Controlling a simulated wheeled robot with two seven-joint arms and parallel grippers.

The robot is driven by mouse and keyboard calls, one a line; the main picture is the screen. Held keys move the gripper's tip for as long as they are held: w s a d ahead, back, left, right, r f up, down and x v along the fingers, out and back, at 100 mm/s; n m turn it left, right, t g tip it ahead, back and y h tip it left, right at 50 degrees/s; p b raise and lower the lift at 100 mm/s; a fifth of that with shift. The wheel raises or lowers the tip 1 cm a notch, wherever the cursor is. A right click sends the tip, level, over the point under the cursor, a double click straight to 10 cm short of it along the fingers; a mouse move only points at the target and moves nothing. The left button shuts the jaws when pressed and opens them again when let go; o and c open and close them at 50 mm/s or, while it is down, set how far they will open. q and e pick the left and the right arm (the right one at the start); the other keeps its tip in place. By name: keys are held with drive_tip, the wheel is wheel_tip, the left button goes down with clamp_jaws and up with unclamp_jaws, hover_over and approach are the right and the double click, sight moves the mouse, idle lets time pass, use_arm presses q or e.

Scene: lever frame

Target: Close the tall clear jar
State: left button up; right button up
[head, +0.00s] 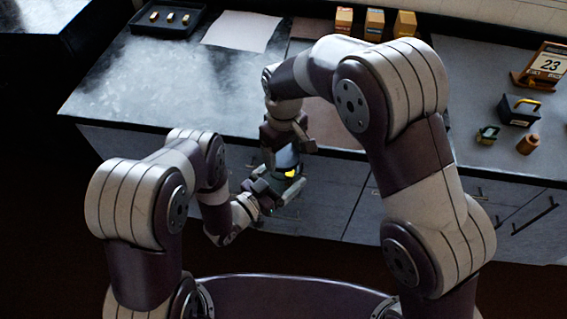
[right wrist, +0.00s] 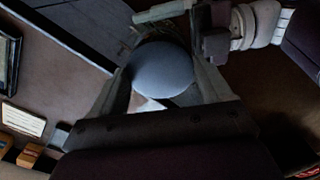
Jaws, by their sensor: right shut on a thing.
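The tall clear jar (head: 287,160) shows only in part between my two grippers, with something yellow low in it. It is in front of the counter's edge, clear of the top. My right gripper (head: 289,146) comes down on it from above. In the right wrist view a round grey-blue lid (right wrist: 160,68) sits between my right fingers, which are shut on it. Whether it touches the jar's rim is hidden. My left gripper (head: 281,189) reaches around the jar's lower part from the left; how tightly its fingers sit is unclear.
The counter (head: 170,85) behind is mostly bare at left. A black tray (head: 168,18) with small pieces and a pale sheet (head: 242,31) lie at the back. Small boxes (head: 374,24) stand behind my right arm. A calendar (head: 546,64) and a dark box (head: 519,109) are at right.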

sight(284, 176)
idle(0.3)
drive_tip(key=shift+f, duration=0.9)
drive_tip(key=shift+f, duration=0.55)
